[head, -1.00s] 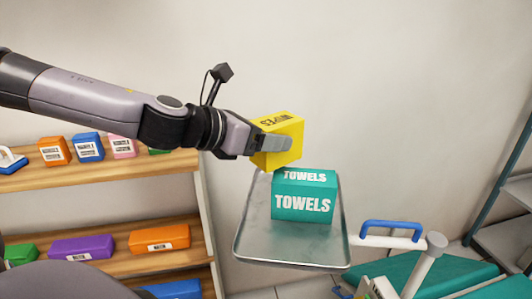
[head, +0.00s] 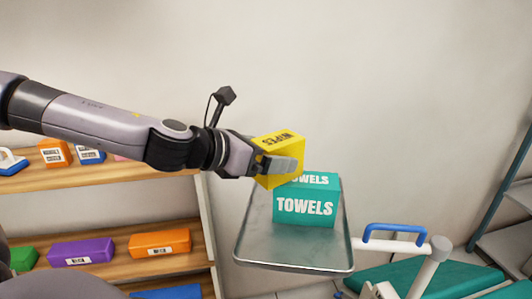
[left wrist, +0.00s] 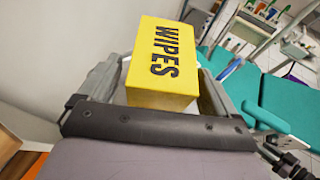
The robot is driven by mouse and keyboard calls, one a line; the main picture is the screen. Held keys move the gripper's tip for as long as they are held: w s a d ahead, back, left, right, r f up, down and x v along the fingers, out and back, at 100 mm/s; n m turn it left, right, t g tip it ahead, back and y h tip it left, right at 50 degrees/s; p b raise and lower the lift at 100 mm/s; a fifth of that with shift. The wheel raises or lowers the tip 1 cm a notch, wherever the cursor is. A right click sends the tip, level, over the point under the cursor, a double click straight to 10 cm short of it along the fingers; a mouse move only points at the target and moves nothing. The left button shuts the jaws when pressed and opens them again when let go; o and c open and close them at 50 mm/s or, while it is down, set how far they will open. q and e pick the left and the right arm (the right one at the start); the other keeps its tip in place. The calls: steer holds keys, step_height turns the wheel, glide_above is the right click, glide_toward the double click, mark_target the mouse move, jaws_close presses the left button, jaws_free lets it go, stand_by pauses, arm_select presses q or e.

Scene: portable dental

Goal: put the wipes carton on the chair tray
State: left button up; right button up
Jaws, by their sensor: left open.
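The yellow wipes carton (head: 279,158) is between the fingers of my left gripper (head: 284,164), over the far left part of the metal chair tray (head: 290,246). The gripper is open, with one finger in front of the carton. The carton (left wrist: 160,65) also shows between the two fingers in the left wrist view, its WIPES lettering facing up. I cannot tell whether its underside touches the tray. My right gripper is not in view.
A teal towels carton (head: 305,207) stands on the tray, close to the right of the wipes carton. The tray's front part is clear. A shelf (head: 110,252) with several boxes stands at left. A blue-handled arm (head: 395,232) and teal chair are at right.

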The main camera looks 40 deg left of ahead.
arm_select(q)
steer(key=shift+r, duration=0.2)
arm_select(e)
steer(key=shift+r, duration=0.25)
arm_select(q)
steer(key=b+v, duration=0.7)
steer(key=v, duration=0.5)
steer(key=shift+b, duration=0.4)
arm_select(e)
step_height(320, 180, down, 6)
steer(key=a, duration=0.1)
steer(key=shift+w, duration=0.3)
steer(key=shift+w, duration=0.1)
